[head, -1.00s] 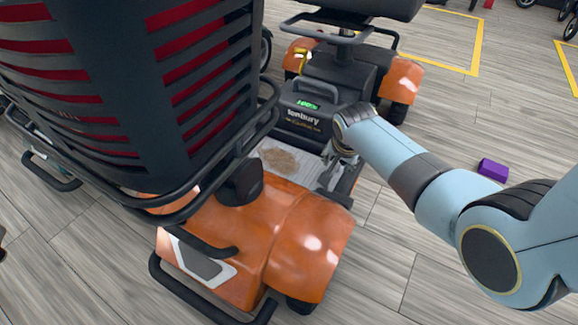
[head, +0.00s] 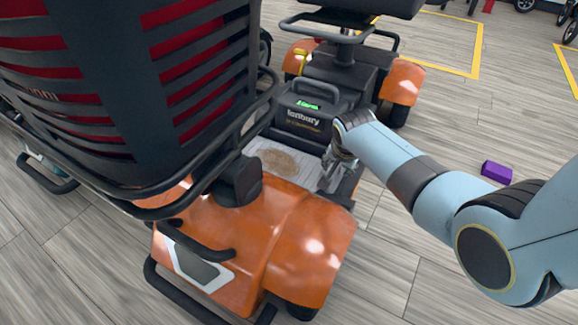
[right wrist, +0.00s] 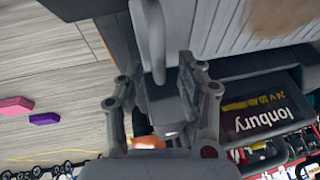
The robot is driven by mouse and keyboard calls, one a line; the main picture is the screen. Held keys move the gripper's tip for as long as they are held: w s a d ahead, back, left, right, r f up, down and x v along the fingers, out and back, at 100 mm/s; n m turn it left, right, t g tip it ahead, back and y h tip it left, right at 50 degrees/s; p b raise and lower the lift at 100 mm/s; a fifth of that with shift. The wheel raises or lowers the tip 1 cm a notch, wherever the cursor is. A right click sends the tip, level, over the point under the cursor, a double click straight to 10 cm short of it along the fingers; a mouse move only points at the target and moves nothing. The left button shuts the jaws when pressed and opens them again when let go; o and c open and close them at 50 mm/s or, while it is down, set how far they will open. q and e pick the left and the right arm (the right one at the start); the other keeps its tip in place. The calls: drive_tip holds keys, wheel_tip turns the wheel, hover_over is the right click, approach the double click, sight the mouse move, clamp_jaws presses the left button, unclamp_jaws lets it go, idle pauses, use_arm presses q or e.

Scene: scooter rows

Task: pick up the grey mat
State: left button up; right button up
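The grey mat (head: 308,174) lies on the footwell of the orange scooter and has a brown patch on it. Its ribbed surface also fills the top of the right wrist view (right wrist: 220,28). My right gripper (head: 333,178) is low at the mat's right edge. In the right wrist view the fingers of my right gripper (right wrist: 162,82) stand apart, with a grey edge piece showing between them. Whether they touch it is unclear. My left gripper is not in view.
A black basket (head: 150,90) and its bars fill the left, over the scooter's orange body (head: 280,235). A black battery box (head: 303,112) labelled lonbury stands behind the mat. A purple block (head: 496,172) lies on the floor at the right, where the floor is mostly clear.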

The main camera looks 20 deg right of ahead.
clamp_jaws()
drive_tip(key=shift+r, duration=0.15)
idle(0.4)
